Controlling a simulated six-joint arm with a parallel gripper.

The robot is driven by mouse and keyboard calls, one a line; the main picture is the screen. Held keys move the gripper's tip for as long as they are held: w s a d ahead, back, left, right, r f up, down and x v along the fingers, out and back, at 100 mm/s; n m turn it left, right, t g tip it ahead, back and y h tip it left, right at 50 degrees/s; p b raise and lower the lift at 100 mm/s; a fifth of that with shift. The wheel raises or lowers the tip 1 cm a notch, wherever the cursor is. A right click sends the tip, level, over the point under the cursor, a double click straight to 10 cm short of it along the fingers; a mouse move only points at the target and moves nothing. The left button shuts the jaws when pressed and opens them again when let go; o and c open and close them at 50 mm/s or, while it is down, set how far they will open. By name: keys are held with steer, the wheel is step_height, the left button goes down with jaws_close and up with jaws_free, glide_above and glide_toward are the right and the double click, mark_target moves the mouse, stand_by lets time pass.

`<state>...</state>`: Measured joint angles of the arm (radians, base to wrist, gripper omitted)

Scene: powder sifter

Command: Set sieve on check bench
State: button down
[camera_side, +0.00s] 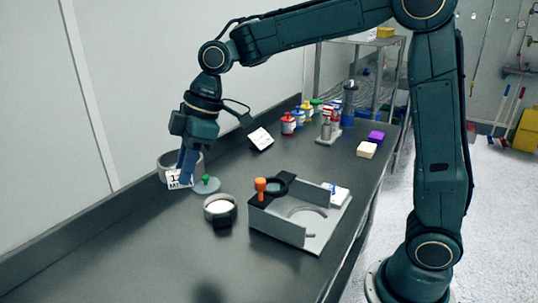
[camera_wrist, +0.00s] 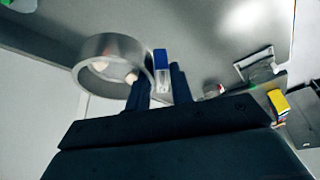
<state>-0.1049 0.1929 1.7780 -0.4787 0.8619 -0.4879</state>
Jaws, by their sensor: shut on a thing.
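The sieve, a grey round ring (camera_side: 168,160), is at the back left of the bench (camera_side: 110,235), beside and partly behind my gripper (camera_side: 185,182). In the wrist view the ring (camera_wrist: 83,62) is left of my fingers, with pale lumps inside. My gripper (camera_wrist: 160,90) is shut on the sieve; a narrow blue-and-white piece (camera_wrist: 161,62) shows between its fingers, and how it joins the ring is unclear. A white marked card (camera_side: 172,181) shows in front of the ring. I cannot tell whether the sieve touches the bench.
A round dish of white powder (camera_side: 220,209) and a grey open stand with an orange knob (camera_side: 305,238) are nearer. Several bottles (camera_side: 300,117) stand behind. The front left bench is clear.

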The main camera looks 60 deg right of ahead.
stand_by(0.5)
steer(key=w+d+m+t+h, duration=0.1)
steer(key=w+d+m, duration=0.2)
steer(key=d, duration=0.9)
steer(key=w+d+m+t+h, duration=0.1)
steer(key=d+m, duration=0.5)
steer(key=d, duration=0.6)
steer(key=shift+w+d+r+h, duration=0.15)
steer(key=shift+w+d+h, duration=0.3)
steer(key=shift+w, duration=0.55)
steer(key=shift+a, duration=0.1)
step_height(320, 180, down, 20)
steer(key=c, duration=1.2)
jaws_free()
steer(key=shift+c, duration=0.2)
